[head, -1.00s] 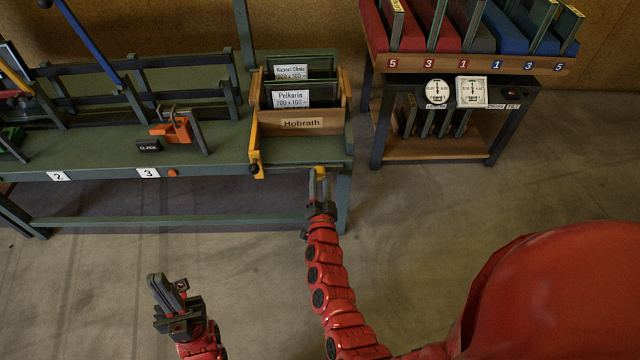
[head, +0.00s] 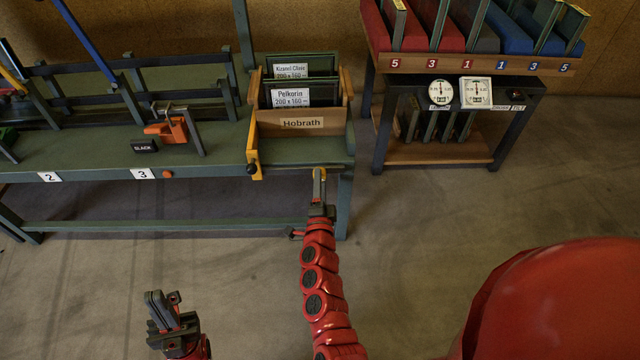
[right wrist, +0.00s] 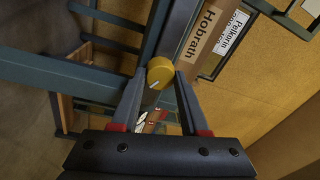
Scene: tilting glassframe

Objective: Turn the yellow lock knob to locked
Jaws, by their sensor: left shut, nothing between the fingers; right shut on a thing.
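The yellow lock knob (right wrist: 160,73) is a round disc with a pale mark line on its face, at the front of the green bench's right end. In the head view it is a small yellow patch (head: 320,171), partly hidden by the gripper. My right gripper (head: 319,178) is shut on the knob; in the right wrist view its two fingers (right wrist: 160,84) close on the knob's sides. My left gripper (head: 160,300) is shut and empty, low in front of the bench. I see no locked or unlocked label by the knob.
A wooden box labelled Hobrath (head: 301,123) with glass panes stands above the knob, with a yellow lever (head: 253,150) at its left. An orange clamp (head: 167,131) and a black SLACK sign (head: 144,146) are further left. A shelf cart (head: 440,152) stands right. The floor in front is clear.

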